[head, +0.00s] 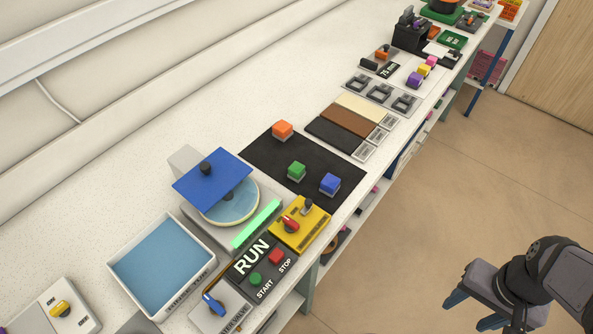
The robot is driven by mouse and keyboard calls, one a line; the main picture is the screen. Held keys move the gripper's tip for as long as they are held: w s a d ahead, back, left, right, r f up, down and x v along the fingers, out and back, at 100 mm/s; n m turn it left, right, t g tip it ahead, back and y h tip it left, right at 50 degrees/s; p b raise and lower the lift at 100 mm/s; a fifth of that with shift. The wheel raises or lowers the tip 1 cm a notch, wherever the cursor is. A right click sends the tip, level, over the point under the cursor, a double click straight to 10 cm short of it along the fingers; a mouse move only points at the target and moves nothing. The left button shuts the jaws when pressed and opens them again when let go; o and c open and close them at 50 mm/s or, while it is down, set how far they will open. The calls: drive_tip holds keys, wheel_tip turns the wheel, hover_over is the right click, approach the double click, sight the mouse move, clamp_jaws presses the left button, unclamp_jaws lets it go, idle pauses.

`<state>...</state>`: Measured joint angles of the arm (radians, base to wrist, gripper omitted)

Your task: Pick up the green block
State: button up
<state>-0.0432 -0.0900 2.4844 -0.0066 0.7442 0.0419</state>
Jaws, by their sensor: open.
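The green block (296,170) sits on a black mat (262,157) in the middle of the bench. An orange block (282,130) lies behind it on the same mat. A blue block (330,183) lies to its right on the mat, nearer the bench's front edge. My gripper (479,311) is at the lower right, over the floor in the picture, well apart from the blocks. It is open, and nothing shows between its fingers.
A yellow switch box (300,224) and RUN panel (262,262) line the front edge. A blue-bottomed tray (212,268) is at lower left. Coloured strips (351,119) lie beyond the mat.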

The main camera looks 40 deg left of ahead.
drive_tip(key=w+a+r, duration=0.4)
drive_tip(key=w+a, duration=0.5)
drive_tip(key=w, duration=0.2)
drive_tip(key=t+p, duration=0.2)
hover_over(297, 167)
drive_tip(key=shift+s+r+n, duration=0.25)
drive_tip(key=shift+s+n, duration=0.1)
drive_tip(key=shift+n, duration=0.05)
drive_tip(key=shift+w+f+p, duration=0.2)
drive_tip(key=shift+f+p, duration=0.7)
drive_tip(key=shift+f, duration=0.95)
drive_tip(key=shift+w+f+p, duration=0.15)
drive_tip(key=shift+f+p, duration=0.7)
drive_tip(key=shift+f, duration=0.95)
drive_tip(key=c, duration=1.2)
